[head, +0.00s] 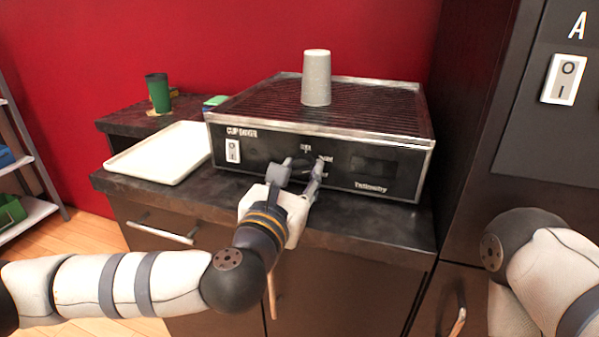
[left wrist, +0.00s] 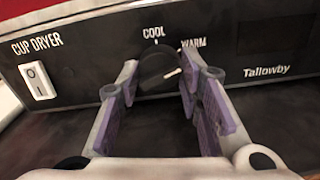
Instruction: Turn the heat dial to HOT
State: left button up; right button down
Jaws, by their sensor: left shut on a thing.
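The cup dryer (head: 255,150) is a dark box with a ridged top and a black front panel. Its heat dial (left wrist: 157,66) is a dark round knob with a white mark, which points right and slightly up, below the WARM label (left wrist: 193,43). The COOL label (left wrist: 153,33) is above the dial. No HOT label is readable; my right-hand finger covers part of the panel. My left gripper (head: 302,170) is at the panel with its fingers on either side of the dial, shut on it; it also shows in the left wrist view (left wrist: 160,88). My right gripper is out of view.
A grey speckled cup (head: 317,78) stands upside down on the dryer. A white rocker switch (left wrist: 38,80) is left of the dial. A white tray (head: 160,153) and a green cup (head: 158,92) are to the left. A tall dark cabinet (head: 510,130) stands close on the right.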

pick_arm(q)
jog(key=m, duration=0.1)
jog(key=m+p, duration=0.1)
jog(key=shift+r+m, duration=0.35)
jog(key=shift+m, duration=0.05)
jog(key=m+p, duration=0.1)
jog(key=m, duration=0.1)
jog(key=shift+f+m, duration=0.1)
jog(key=shift+m, duration=0.3)
jog(key=shift+f+m, duration=0.15)
jog(key=shift+m, duration=2.05)
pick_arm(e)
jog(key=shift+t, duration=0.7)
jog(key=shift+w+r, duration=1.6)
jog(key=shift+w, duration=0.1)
pick_arm(q)
jog(key=shift+a+f, duration=0.1)
jog(key=o, duration=1.2)
jog(key=shift+c, duration=0.2)
jog(key=v, duration=1.2)
